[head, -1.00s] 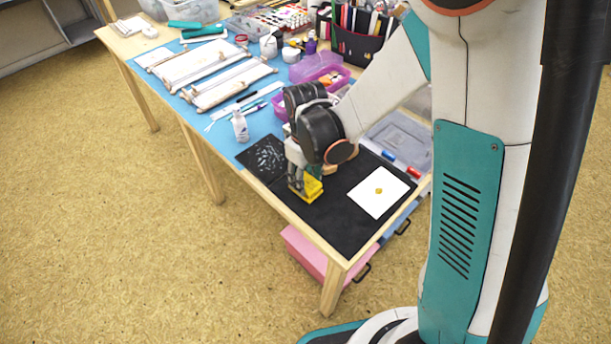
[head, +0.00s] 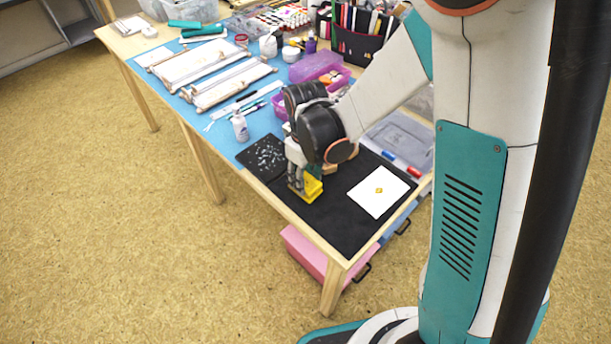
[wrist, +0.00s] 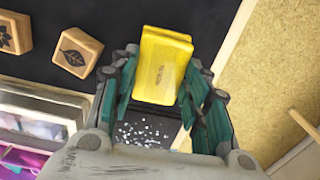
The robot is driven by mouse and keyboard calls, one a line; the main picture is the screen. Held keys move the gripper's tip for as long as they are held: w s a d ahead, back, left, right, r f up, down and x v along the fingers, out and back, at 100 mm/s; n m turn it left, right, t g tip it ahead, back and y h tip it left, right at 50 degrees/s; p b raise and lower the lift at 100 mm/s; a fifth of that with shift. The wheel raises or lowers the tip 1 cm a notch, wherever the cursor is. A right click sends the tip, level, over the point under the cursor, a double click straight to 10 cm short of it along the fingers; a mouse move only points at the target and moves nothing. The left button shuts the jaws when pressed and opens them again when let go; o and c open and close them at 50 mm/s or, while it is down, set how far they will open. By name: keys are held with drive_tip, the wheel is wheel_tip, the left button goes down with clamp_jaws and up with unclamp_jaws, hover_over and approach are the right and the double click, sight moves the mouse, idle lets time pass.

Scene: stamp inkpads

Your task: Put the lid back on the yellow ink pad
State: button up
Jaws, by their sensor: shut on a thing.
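The yellow ink pad (head: 313,191) is on the black mat near the table's front edge, under my gripper (head: 299,184). In the wrist view, my gripper (wrist: 164,66) is shut on the yellow lid (wrist: 160,70), a rectangular piece with small dark lettering, with one finger on each side. The lid is at the pad, and the two yellow parts overlap in view. I cannot tell whether the lid is fully seated or slightly above the pad. My fingers hide part of the yellow pieces in the head view.
Wooden stamps (wrist: 78,52) sit nearby on the mat. A white bottle (head: 240,127) and a speckled black sheet (head: 262,157) are to the left. Bare black mat (head: 335,225) lies in front.

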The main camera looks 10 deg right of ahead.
drive_tip(key=shift+f, duration=0.55)
idle(1.8)
drive_tip(key=o, duration=1.3)
drive_tip(key=shift+r, duration=0.1)
drive_tip(key=shift+r+p, duration=2.35)
drive_tip(key=shift+r, duration=1.1)
drive_tip(key=shift+c, duration=0.7)
clamp_jaws()
